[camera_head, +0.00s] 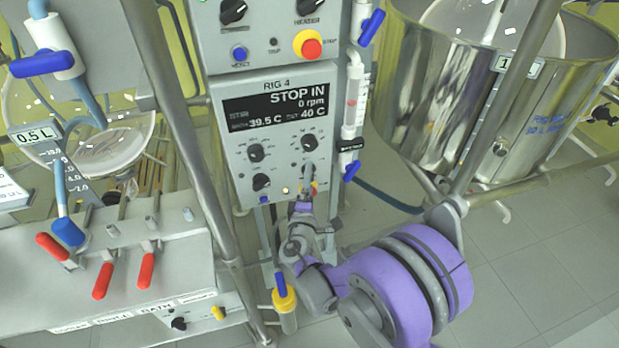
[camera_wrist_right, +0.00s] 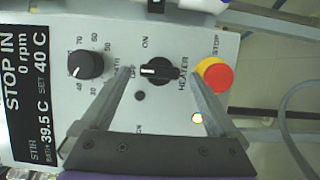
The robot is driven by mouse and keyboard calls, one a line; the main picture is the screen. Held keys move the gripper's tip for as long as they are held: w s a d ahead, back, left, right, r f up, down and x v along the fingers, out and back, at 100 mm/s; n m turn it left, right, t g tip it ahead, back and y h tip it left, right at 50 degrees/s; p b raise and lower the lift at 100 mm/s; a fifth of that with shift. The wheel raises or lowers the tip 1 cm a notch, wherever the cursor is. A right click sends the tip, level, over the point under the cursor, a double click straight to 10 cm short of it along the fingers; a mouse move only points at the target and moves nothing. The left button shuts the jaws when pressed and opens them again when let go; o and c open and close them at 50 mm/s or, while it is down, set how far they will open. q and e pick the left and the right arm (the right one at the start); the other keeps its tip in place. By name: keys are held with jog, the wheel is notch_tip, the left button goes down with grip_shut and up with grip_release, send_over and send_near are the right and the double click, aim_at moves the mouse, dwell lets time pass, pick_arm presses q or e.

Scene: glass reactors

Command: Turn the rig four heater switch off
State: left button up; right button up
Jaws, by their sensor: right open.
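The rig 4 control box (camera_head: 231,125) stands in the middle of the head view, its display reading STOP IN, 0 rpm, 39.5 C and 40 C. The black heater switch (camera_wrist_right: 168,72) shows in the right wrist view; its white mark points left, toward the OFF lettering. In the head view my gripper hides it. My right gripper (camera_head: 307,178) is open at the lower right of the panel. In the wrist view its fingertips (camera_wrist_right: 159,76) lie on either side of the switch, apart from it as far as I can tell. A small amber lamp (camera_wrist_right: 197,118) glows.
The red stop button (camera_wrist_right: 218,76) on its yellow ring sits just beside the right fingertip. A dial (camera_wrist_right: 86,65) is on the other side. A steel vessel (camera_head: 430,100) stands right, a bench with red levers (camera_head: 103,281) left. Metal posts flank the box.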

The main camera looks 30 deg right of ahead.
jog(key=v, duration=0.9)
jog(key=shift+s, duration=0.2)
